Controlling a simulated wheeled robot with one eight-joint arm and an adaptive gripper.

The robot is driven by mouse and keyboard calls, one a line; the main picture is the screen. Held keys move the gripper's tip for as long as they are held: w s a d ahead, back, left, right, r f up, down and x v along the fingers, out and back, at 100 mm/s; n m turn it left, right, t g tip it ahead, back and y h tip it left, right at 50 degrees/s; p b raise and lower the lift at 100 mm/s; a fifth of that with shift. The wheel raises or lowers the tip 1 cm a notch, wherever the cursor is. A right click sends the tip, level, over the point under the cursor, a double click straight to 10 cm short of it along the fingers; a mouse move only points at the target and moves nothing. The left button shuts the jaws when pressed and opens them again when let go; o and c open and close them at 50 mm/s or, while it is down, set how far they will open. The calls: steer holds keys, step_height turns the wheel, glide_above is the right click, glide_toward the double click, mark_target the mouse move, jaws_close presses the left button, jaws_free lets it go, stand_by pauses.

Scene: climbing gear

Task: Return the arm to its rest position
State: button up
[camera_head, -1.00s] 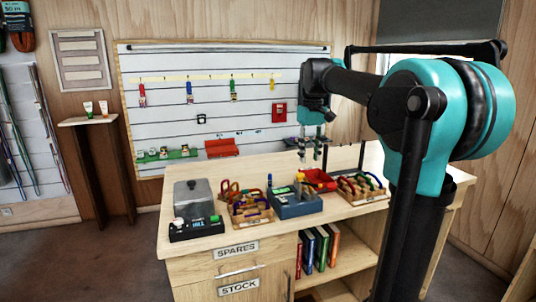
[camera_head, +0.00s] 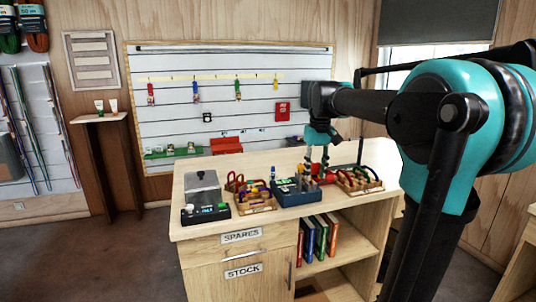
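My arm reaches in from the right side of the head view, its elbow bent and its forearm stretched left above the bench. My gripper (camera_head: 317,170) hangs fingers-down over the back of the bench top (camera_head: 230,169). Its two dark fingers are apart, and I see nothing between them.
A scale-like box with a grey lid (camera_head: 203,188) stands at the bench's left. Wooden trays (camera_head: 253,207) of coloured gear stand on the bench. A slatted board (camera_head: 235,120) hangs behind. Floor at left (camera_head: 110,255) is clear.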

steer(key=s+d+f+m+t, duration=0.1)
steer(key=s+f, duration=0.9)
steer(key=f, duration=0.3)
steer(key=s+d+f+m+t, duration=0.2)
steer(key=s+f, duration=0.9)
steer(key=f, duration=0.3)
steer(key=shift+d+t, duration=0.3)
steer(key=shift+o, duration=0.5)
